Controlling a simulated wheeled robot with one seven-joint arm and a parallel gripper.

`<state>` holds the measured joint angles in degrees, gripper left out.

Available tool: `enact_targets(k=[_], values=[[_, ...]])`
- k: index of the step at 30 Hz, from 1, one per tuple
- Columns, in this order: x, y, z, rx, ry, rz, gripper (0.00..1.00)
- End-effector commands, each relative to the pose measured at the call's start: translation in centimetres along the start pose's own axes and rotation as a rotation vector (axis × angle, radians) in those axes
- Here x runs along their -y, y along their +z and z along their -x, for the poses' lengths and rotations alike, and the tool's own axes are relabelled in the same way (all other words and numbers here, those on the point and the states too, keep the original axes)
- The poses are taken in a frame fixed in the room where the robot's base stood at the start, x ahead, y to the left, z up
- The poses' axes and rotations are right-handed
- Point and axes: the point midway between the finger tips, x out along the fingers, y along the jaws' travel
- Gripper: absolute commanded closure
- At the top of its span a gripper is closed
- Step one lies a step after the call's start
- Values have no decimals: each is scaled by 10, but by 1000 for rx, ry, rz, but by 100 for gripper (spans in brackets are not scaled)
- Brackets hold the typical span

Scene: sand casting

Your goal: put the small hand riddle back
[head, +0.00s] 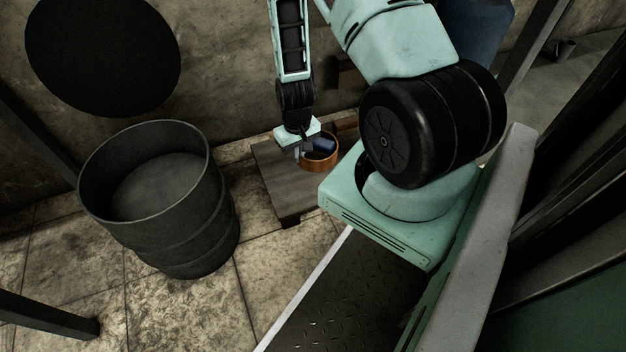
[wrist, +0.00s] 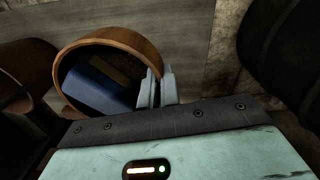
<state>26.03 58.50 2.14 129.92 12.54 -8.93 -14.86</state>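The small hand riddle (head: 319,164) is a round wooden-rimmed sieve at the low grey-brown bench (head: 270,175). In the wrist view the riddle (wrist: 126,38) shows its open top and dark mesh. A blue block-like object (wrist: 95,88) lies inside the rim; it also shows in the head view (head: 323,145). My gripper (head: 304,156) points down at the riddle's near left side. In the wrist view my gripper (wrist: 158,88) has one finger inside the rim and one outside, close together on the wall. Whether the riddle touches the bench is not clear.
A large open dark drum (head: 185,225) stands on the tiled floor left of the bench. A brown curved object (wrist: 25,65) sits left of the riddle in the wrist view. A concrete wall (head: 225,60) runs behind. A blue barrel (head: 480,30) stands at the back right.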

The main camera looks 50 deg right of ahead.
Motion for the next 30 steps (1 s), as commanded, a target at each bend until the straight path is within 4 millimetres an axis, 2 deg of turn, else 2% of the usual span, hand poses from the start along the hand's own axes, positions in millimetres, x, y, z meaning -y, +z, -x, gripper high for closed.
enact_targets(k=[9,16,21,30], values=[[0,1,-55,2,-1,-3,100],[0,1,-75,1,0,-1,100],[0,1,-100,1,-1,-2,100],[0,1,-100,0,0,-2,100]])
